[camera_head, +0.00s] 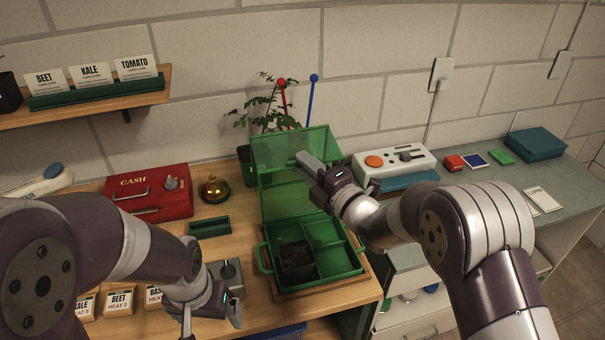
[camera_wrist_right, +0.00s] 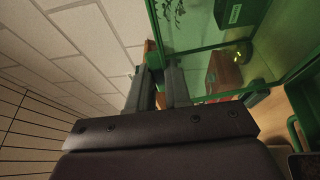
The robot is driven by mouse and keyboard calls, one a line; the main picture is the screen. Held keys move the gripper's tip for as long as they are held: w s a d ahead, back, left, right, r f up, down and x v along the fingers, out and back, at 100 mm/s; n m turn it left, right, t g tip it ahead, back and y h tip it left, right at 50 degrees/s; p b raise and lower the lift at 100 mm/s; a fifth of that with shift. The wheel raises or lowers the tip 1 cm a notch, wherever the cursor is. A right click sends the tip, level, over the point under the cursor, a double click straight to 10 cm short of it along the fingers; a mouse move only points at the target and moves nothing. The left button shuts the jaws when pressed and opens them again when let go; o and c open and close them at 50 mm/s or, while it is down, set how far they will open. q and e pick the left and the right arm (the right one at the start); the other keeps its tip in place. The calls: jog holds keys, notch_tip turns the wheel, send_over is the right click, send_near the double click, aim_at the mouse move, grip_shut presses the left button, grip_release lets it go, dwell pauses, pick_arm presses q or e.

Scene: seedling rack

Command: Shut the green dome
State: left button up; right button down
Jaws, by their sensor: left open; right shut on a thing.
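The green dome (camera_head: 277,150) is a clear green lid standing raised at the back of a green tray (camera_head: 322,283). The tray has compartments, with a dark pot of soil (camera_head: 296,258) in the left one. My right gripper (camera_head: 306,162) is at the dome's right side and is shut on its edge; the exact contact is hard to see. The dome (camera_wrist_right: 205,38) also shows beside the right gripper's fingers (camera_wrist_right: 163,82) in the right wrist view. My left gripper (camera_head: 212,317) is open and empty, low over the table's front, left of the tray.
A red cash box (camera_head: 150,190), a brass bell (camera_head: 215,190) and a small green holder (camera_head: 209,227) stand left of the tray. Seed packets (camera_head: 120,301) lie near the left gripper. A leafy plant (camera_head: 262,110) stands behind the dome. A white device (camera_head: 393,165) stands on the right.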

pick_arm(q)
notch_tip(320, 180, down, 4)
jog(key=b, duration=0.3)
jog(key=shift+s+r, duration=0.1)
jog(key=shift+r, duration=0.05)
jog(key=shift+s+f+b, duration=0.1)
jog(key=shift+f+b, duration=0.3)
pick_arm(e)
jog(key=shift+s+d+f, duration=0.25)
jog(key=shift+s+f, duration=0.15)
jog(key=shift+s, duration=0.45)
jog(key=shift+s+d+f, duration=0.3)
jog(key=shift+s+f, duration=0.1)
jog(key=shift+s, duration=0.45)
jog(key=shift+s+d+f, duration=0.25)
jog(key=shift+s+f, duration=0.15)
jog(key=shift+s, duration=0.45)
jog(key=c, duration=1.1)
grip_release()
jog(key=shift+f, duration=0.1)
pick_arm(q)
jog(key=shift+w+f, duration=0.1)
jog(key=shift+w, duration=0.15)
pick_arm(e)
jog(key=shift+w+a, duration=0.1)
jog(key=shift+w, duration=0.15)
pick_arm(q)
jog(key=shift+s, duration=0.1)
pick_arm(e)
jog(key=shift+r, duration=0.25)
